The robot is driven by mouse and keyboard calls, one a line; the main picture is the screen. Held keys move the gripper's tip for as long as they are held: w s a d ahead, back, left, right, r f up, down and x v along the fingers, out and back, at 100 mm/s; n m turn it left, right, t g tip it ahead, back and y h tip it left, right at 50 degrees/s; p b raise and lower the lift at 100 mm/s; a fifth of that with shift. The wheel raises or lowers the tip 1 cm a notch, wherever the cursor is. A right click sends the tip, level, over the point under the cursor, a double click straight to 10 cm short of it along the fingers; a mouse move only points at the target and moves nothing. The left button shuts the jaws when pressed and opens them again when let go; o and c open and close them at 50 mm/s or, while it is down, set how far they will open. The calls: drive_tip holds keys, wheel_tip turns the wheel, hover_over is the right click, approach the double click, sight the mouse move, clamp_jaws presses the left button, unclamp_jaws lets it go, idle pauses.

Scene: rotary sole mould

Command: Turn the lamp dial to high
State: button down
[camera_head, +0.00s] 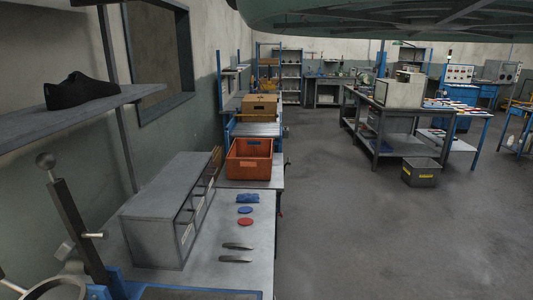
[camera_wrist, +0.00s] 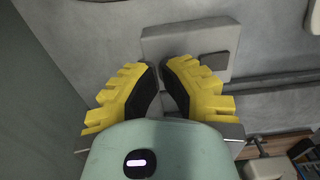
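My gripper (camera_wrist: 160,75) shows in the wrist view as two yellow stepped fingers with black pads. The tips are close together with at most a narrow gap, and no held object shows between them. Beyond the fingers is a pale grey flat block (camera_wrist: 160,43) with a darker square patch (camera_wrist: 213,61). I cannot tell whether this is part of the lamp or its dial. No lamp dial can be made out in the head view, and my gripper does not show there.
In the head view, a workbench (camera_head: 262,215) bears a grey drawer box (camera_head: 155,210), an orange crate (camera_head: 249,160), a blue disc (camera_head: 244,210) and a red disc (camera_head: 245,222). A black shoe (camera_head: 80,91) sits on a wall shelf.

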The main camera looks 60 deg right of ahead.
wheel_tip(320, 180, down, 4)
drive_tip(key=b, duration=0.2)
drive_tip(key=shift+r+b, duration=0.2)
drive_tip(key=shift+b, duration=0.2)
drive_tip(key=shift+w+f, duration=0.2)
drive_tip(key=shift+w, duration=0.05)
